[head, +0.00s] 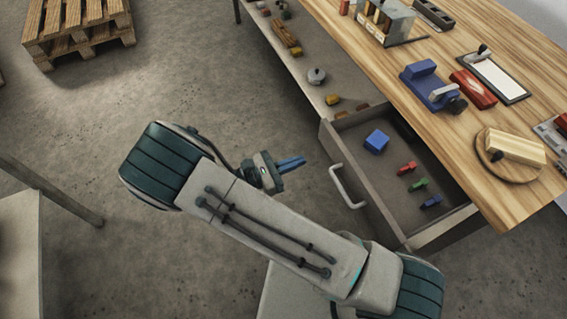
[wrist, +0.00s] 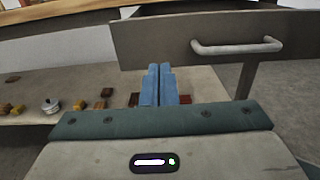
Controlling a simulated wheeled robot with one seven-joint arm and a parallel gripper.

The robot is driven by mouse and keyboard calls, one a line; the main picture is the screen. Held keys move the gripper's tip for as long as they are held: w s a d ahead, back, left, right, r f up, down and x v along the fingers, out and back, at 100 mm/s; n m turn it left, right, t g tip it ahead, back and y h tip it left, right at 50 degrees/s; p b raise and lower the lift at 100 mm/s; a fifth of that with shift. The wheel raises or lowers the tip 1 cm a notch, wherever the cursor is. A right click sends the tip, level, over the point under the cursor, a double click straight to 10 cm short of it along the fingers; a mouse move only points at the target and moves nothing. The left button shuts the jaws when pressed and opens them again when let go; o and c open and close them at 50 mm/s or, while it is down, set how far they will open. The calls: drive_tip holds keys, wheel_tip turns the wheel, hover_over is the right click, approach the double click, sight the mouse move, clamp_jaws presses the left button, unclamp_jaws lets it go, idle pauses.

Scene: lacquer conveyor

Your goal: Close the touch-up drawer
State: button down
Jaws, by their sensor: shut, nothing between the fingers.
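The touch-up drawer (head: 364,186) is pulled out from under the wooden workbench in the head view. It holds a blue block and several small coloured pieces. Its pale bar handle (head: 346,187) is on the front panel, facing my gripper. My gripper (head: 303,161) is shut and empty, with blue fingers, a little left of the drawer front and apart from it. In the wrist view, the fingers (wrist: 158,85) point toward the lower left part of the drawer front (wrist: 150,38). The handle (wrist: 237,47) shows to the right of the fingers there.
The workbench (head: 455,118) carries a blue tool, a red box, a clipboard and a round board. A lower shelf (head: 302,62) with small items runs beneath it. A pallet (head: 78,30) lies at the upper left.

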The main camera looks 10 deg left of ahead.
sight(332, 148)
drive_tip(key=x, duration=0.8)
drive_tip(key=shift+p, duration=0.4)
drive_tip(key=shift+d, duration=0.1)
